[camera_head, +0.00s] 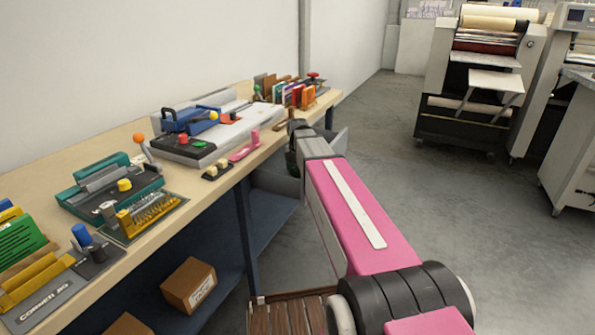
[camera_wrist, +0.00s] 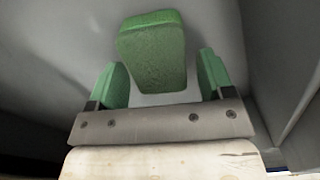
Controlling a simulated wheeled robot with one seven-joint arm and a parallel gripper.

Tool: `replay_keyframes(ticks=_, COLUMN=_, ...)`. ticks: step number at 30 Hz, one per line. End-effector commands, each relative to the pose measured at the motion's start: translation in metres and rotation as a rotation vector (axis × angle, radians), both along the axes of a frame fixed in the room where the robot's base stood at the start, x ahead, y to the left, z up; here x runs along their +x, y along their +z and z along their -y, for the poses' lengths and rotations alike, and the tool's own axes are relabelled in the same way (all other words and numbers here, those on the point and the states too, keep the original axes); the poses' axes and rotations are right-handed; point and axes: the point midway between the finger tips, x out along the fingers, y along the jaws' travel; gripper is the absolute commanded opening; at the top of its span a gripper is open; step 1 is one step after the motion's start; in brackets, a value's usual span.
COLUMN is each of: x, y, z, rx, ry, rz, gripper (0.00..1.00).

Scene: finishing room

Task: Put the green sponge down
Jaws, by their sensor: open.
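The green sponge (camera_wrist: 152,48) shows in the wrist view as a rounded block on a grey surface, just beyond and between my fingertips. My gripper (camera_wrist: 162,75) is open, with a green-padded finger on each side. A gap shows between the sponge and each finger. In the head view my gripper (camera_head: 296,158) is beside the far part of the bench's front edge, partly hidden by my arm. The sponge cannot be made out in that view.
A grey bin-like part (camera_head: 337,147) shows just right of my gripper, at the bench's end. The wooden bench (camera_head: 227,175) holds several tools and binding machines along the wall. A cardboard box (camera_head: 189,285) sits on the lower shelf. Open floor (camera_head: 400,170) lies to the right, before a laminating machine (camera_head: 470,120).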

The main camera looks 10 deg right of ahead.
Motion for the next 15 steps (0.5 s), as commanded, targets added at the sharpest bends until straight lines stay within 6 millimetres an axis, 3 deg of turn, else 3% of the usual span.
replay_keyframes(ticks=15, x=0.001, y=0.080, z=0.000, rx=0.000, ry=0.000, rz=0.002, gripper=0.75)
